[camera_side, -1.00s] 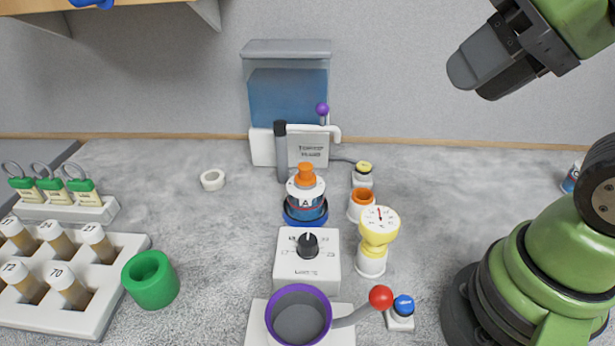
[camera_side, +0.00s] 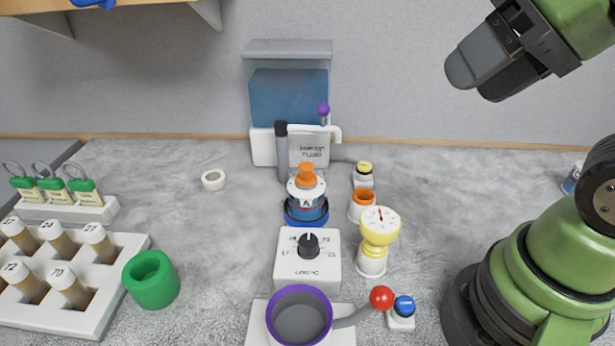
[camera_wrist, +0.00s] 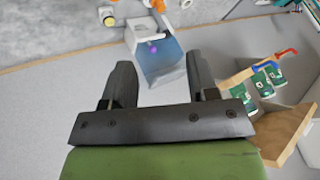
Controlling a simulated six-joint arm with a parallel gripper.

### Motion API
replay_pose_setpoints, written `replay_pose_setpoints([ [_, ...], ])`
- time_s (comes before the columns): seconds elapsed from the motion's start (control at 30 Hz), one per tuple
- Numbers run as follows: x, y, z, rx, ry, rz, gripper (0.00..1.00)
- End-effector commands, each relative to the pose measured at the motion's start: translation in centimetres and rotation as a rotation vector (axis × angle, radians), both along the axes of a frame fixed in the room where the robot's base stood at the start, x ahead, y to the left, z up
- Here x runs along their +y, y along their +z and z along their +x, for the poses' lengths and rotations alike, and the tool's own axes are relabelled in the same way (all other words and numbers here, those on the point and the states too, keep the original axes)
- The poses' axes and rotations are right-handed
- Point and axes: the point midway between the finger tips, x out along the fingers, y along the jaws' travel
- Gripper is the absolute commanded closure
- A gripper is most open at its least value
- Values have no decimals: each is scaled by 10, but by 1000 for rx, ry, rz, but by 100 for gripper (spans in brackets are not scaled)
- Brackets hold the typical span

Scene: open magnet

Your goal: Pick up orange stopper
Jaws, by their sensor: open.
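The orange stopper (camera_side: 306,175) sits upright on top of a bottle labelled A (camera_side: 306,199), which stands on a blue round base (camera_side: 306,219) at the middle of the bench. My gripper (camera_side: 475,80) is high at the upper right of the side view, well above and to the right of the stopper. In the wrist view my gripper (camera_wrist: 158,80) shows two dark fingers apart with nothing between them. Small orange items show at the top edge of the wrist view, too small to tell which is the stopper.
A white dial box (camera_side: 307,257) and a purple-rimmed cup (camera_side: 299,315) stand in front of the bottle. An orange-ringed white holder (camera_side: 362,203) and a yellow gauge (camera_side: 378,240) stand to its right. A fluid tank (camera_side: 289,95) is behind. A vial rack (camera_side: 107,300) is at left.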

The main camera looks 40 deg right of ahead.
Motion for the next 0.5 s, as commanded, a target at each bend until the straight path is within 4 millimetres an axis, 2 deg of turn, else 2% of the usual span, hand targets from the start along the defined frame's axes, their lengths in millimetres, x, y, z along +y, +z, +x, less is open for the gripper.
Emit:
replay_pose_setpoints([
  [0.27, 0, 3, 7, 17, 31, -23, 46],
  [0.37, 1, 7, 24, 55, 106, -78, 46],
  [0.5, 2, 9, 64, 133, 280, -190, 46],
])
